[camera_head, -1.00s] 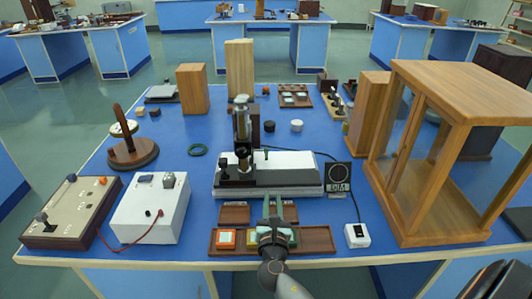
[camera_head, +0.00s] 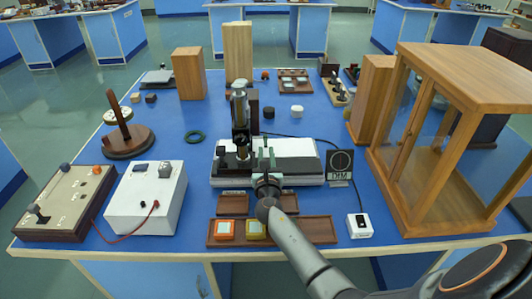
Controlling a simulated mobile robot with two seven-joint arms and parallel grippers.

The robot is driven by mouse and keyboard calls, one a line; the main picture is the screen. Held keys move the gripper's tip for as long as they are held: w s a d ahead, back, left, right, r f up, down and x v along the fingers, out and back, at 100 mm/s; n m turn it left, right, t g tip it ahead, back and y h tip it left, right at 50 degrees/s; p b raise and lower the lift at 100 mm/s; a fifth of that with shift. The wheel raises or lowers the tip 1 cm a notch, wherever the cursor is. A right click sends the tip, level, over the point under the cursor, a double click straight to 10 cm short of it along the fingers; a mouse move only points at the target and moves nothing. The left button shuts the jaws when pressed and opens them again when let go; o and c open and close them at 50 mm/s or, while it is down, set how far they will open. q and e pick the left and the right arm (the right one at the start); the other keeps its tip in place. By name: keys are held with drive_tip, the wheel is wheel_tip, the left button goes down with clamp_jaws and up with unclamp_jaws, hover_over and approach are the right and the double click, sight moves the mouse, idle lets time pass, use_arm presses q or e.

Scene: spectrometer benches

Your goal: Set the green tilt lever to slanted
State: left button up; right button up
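The instrument (camera_head: 240,130) stands upright on a black-and-white base (camera_head: 298,165) in the middle of the bench. I cannot clearly make out the green tilt lever; the gripper covers the place just right of the instrument's column. My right gripper (camera_head: 267,157) is there, at the front of the base, its two greenish fingers pointing away from me. The fingers are close together with a narrow gap. I cannot tell whether anything is between them, or whether they touch the instrument. My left gripper is not in view.
A small dark display panel (camera_head: 340,166) stands right of the base. A brown tray with orange and yellow samples (camera_head: 318,230) lies in front, under my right arm. A wooden glass-sided cabinet (camera_head: 455,62) takes up the right. A white box (camera_head: 147,200) stands at left.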

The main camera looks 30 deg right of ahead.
drive_tip(key=shift+w+d, duration=0.35)
drive_tip(key=shift+w, duration=0.3)
drive_tip(key=shift+c, duration=0.2)
clamp_jaws()
